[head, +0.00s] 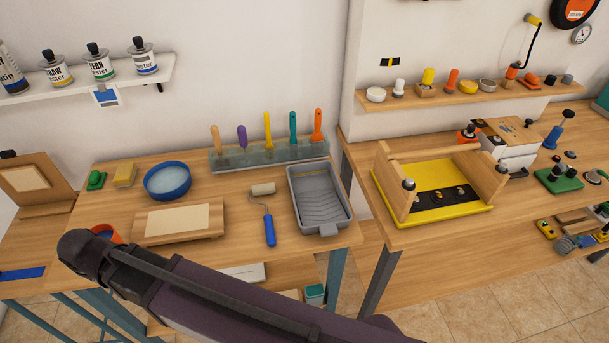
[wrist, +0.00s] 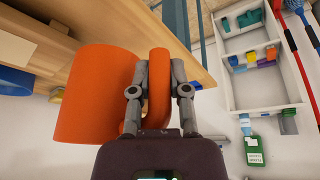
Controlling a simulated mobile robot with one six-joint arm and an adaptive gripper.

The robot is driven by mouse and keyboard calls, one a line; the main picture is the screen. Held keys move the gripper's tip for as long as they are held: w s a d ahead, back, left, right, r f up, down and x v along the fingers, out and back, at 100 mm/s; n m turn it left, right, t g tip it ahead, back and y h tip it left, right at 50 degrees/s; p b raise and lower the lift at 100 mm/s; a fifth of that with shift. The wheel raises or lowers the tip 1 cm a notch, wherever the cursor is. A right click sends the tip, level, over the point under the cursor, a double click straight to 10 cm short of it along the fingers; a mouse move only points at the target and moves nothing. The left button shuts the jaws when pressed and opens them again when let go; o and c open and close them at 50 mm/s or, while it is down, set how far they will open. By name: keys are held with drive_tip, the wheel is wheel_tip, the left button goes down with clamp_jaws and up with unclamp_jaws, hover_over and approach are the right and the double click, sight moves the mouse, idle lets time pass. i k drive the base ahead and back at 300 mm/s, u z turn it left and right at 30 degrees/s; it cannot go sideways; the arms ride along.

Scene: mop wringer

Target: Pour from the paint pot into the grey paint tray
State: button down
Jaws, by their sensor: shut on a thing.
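The orange paint pot (wrist: 92,100) fills the left of the wrist view. My gripper (wrist: 159,85) is shut on its upright loop handle, one finger on each side. The grey paint tray (head: 343,217) lies on the right part of the same table, with a ribbed slope, and looks empty. The pot is well to the left of the tray and apart from it.
A roller (head: 268,220) with a blue handle lies just left of the tray. A wooden board (head: 180,220), a blue bowl (head: 167,182) and a rack of upright tools (head: 268,154) stand around. A wooden table with a yellow tray (head: 425,208) stands to the right.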

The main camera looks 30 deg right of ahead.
sight(321, 204)
drive_tip(key=z, duration=0.8)
drive_tip(key=k, duration=1.1)
